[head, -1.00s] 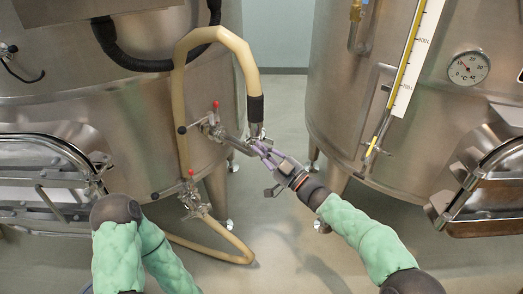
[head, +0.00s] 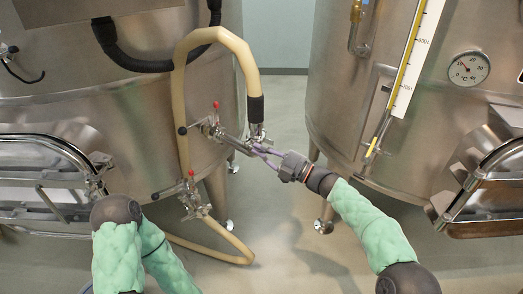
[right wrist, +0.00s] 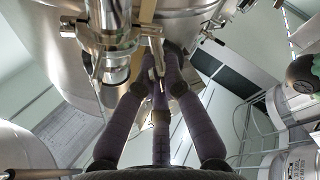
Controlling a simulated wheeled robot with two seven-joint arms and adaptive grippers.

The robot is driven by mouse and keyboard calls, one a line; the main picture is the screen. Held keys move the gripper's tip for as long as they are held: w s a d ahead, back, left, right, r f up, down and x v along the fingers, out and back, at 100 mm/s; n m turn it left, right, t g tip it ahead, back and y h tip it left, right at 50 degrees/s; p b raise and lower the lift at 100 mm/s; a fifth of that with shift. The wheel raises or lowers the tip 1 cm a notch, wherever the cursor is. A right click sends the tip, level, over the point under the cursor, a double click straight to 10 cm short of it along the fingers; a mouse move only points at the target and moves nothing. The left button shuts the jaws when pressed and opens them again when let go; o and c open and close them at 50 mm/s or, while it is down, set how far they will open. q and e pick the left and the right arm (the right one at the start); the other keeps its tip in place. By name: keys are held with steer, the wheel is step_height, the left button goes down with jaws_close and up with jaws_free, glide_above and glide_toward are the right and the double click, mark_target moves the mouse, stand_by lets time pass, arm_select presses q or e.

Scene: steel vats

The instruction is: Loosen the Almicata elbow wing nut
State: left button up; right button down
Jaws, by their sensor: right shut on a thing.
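The elbow (head: 234,142) is a steel pipe piece between the valve on the left vat and the beige hose's dark end. Its clamp with the wing nut (head: 257,137) is small in the head view and partly hidden by my fingers. My right gripper (head: 260,151), with purple-grey fingers, reaches it from the lower right. In the right wrist view my right gripper (right wrist: 158,70) has its fingertips closed around a small metal part, which looks like the wing nut (right wrist: 155,45), just beside the steel fittings. My left gripper is not in view; only my left arm shows.
The left vat (head: 120,120) and the right vat (head: 340,120) stand on both sides. The beige hose (head: 215,36) arches over the elbow, close to my fingers. A lower valve (head: 193,200) with a red handle joins the hose below. The floor between the vats is clear.

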steer(key=shift+f+n, duration=0.15)
steer(key=shift+n, duration=0.15)
steer(key=c, duration=1.6)
jaws_free()
steer(key=shift+d, duration=0.1)
steer(key=v, duration=1.2)
